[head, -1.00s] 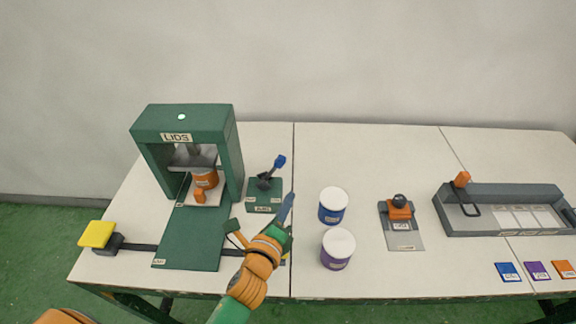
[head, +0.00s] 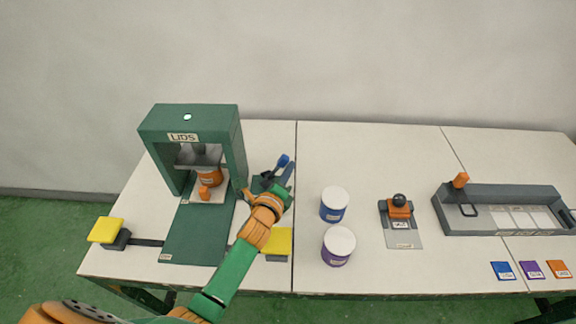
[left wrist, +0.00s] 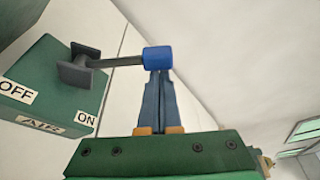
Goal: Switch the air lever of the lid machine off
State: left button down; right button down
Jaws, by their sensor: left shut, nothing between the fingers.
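The green lid machine (head: 190,117) stands at the left of the table, with an orange can (head: 208,176) inside it. The air lever has a blue knob (head: 282,160) on a dark stem, on a green box partly hidden behind my arm. In the left wrist view the box (left wrist: 45,85) carries OFF, AIR and ON labels, and the lever with its blue knob (left wrist: 158,59) leans to the ON side. My left gripper (head: 289,172) is shut and empty; its fingertips (left wrist: 158,72) are right at the knob, seeming to touch it. My right gripper is not in view.
Two yellow pads (head: 106,230) (head: 278,241) flank the machine's front plate. A blue can (head: 334,204) and a purple can (head: 338,245) stand to the right. Further right are a small orange-handled device (head: 400,210) and a grey tray (head: 447,215).

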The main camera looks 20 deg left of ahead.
pick_arm(q)
jog(key=shift+f, duration=0.1)
dwell(0.3)
jog(key=shift+a+r+n, duration=0.2)
jog(key=shift+n, duration=0.1)
jog(key=shift+a+r, duration=0.1)
jog(key=shift+s+a+r+n+t, duration=0.25)
jog(key=shift+a+r+n+t, duration=0.15)
jog(key=shift+a+n, duration=0.4)
jog(key=s+a+n+t+b, duration=0.2)
jog(key=a+n+t+b, duration=0.1)
jog(key=a+n, duration=0.4)
jog(key=shift+n+b, duration=0.8)
jog(key=shift+n, duration=0.5)
jog(key=shift+r, duration=0.15)
